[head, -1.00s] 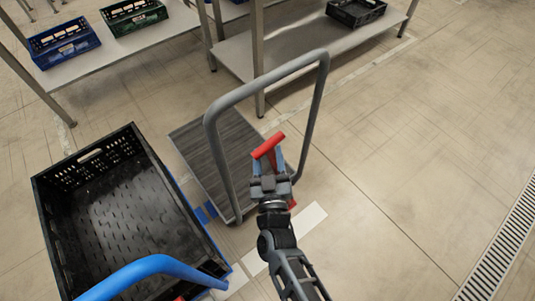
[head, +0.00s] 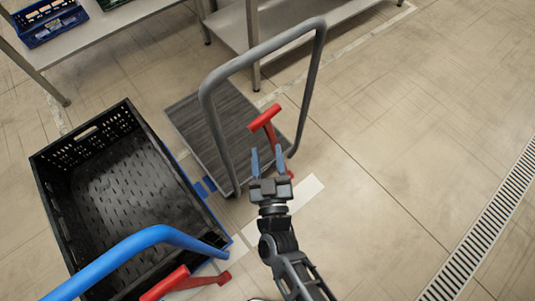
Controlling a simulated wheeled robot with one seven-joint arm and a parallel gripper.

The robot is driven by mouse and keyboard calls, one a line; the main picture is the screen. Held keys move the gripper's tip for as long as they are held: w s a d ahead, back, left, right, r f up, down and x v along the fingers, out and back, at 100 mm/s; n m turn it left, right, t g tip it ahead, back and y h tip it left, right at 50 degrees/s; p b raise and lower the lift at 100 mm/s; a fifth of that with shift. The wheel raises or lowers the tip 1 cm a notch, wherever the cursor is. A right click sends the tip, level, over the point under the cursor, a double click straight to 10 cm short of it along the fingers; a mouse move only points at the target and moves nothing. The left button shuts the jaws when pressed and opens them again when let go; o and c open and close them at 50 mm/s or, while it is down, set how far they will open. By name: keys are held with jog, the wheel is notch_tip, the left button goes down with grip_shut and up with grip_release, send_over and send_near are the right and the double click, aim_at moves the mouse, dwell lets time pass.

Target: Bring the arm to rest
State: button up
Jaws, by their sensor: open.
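My gripper (head: 267,158) has two blue fingers that stand apart, open, with nothing between them. It hangs over the front end of a flat cart (head: 215,120) with a dark grey ribbed deck, low within the outline of the cart's grey hoop handle (head: 313,75). A red T-shaped lever (head: 266,119) shows just beyond the fingertips. It appears apart from them, though the depth between them is hard to judge. My arm reaches up from the bottom of the picture, bent at the wrist.
An empty black crate (head: 125,195) stands left on a blue-edged cart with a blue handle (head: 150,238) and another red lever (head: 185,284). Metal shelves (head: 110,32) hold a blue crate (head: 45,20). Open tiled floor and a drain grate (head: 490,225) lie right.

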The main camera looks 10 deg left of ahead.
dwell(0.4)
jog(key=s+d+r+m+g+h, duration=0.1)
jog(key=s+d+r, duration=0.1)
jog(key=s+d, duration=0.65)
jog(key=s+d+r+m+h, duration=0.1)
jog(key=s+d+r, duration=0.1)
jog(key=s+d, duration=0.65)
jog(key=s+d+r+m+g+h, duration=0.1)
jog(key=s+d+r+m+h, duration=0.1)
jog(key=s+d+r, duration=0.3)
jog(key=s+d+r+m+g+h+p, duration=0.1)
jog(key=s+d+r, duration=0.5)
jog(key=r, duration=0.7)
jog(key=s+m+h, duration=0.1)
jog(key=s, duration=0.1)
jog(key=shift+s+d+r+g, duration=0.25)
jog(key=shift+s+r+g, duration=0.05)
jog(key=shift+s, duration=0.05)
